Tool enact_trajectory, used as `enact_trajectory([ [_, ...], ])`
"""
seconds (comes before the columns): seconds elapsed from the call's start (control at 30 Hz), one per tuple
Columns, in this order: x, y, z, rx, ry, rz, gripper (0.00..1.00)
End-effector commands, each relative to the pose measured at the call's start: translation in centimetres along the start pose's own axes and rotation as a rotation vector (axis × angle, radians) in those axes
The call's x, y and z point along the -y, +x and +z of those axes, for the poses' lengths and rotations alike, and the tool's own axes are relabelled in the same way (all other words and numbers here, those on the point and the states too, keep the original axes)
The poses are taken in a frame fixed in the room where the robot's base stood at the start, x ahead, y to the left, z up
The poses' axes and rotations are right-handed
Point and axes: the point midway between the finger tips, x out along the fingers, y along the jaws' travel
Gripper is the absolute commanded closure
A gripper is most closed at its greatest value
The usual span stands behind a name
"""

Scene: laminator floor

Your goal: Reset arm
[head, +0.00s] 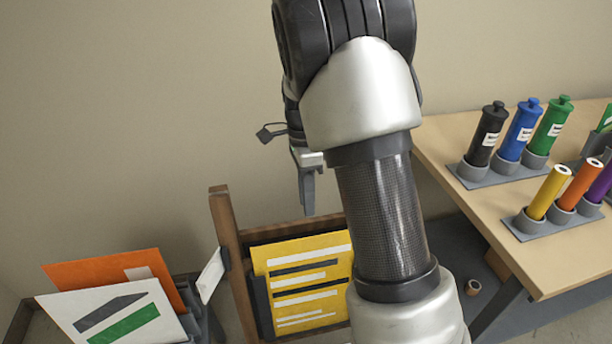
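My arm rises through the middle of the head view and bends at the top. My gripper (307,190) shows partly behind the arm, pointing down in front of the wall. One finger is visible; the rest is hidden by the arm, so I cannot tell whether it is open or shut. Nothing is seen hanging from it. It is above a yellow board with white and dark stripes (302,283), apart from it.
A wooden table (447,143) at right bears black (486,135), blue (519,131) and green (549,127) capped cylinders, and yellow (548,193) and orange (580,185) tubes. A brown wooden frame (228,240) stands below. Orange (110,268) and white (108,318) sheets stand lower left.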

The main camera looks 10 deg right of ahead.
Motion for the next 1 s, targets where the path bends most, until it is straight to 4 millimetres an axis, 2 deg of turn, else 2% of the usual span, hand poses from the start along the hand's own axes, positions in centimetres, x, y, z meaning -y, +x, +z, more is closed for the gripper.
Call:
enact_trajectory([
  [0.03, 0.1, -1.4, 0.0, 0.000, 0.000, -0.003, 0.75],
  [0.2, 0.0, -4.0, 0.0, 0.000, 0.001, -0.001, 0.75],
  [0.57, -0.4, -6.0, 0.0, 0.006, -0.025, -0.013, 0.75],
  [0.67, -1.8, -7.7, -0.1, 0.021, -0.110, -0.055, 0.75],
  [0.77, -4.3, -10.2, -0.1, 0.031, -0.262, -0.125, 0.75],
  [0.9, -8.8, -13.3, 0.0, 0.009, -0.524, -0.241, 0.75],
  [1.0, -12.0, -14.8, 0.1, -0.037, -0.713, -0.323, 0.75],
])
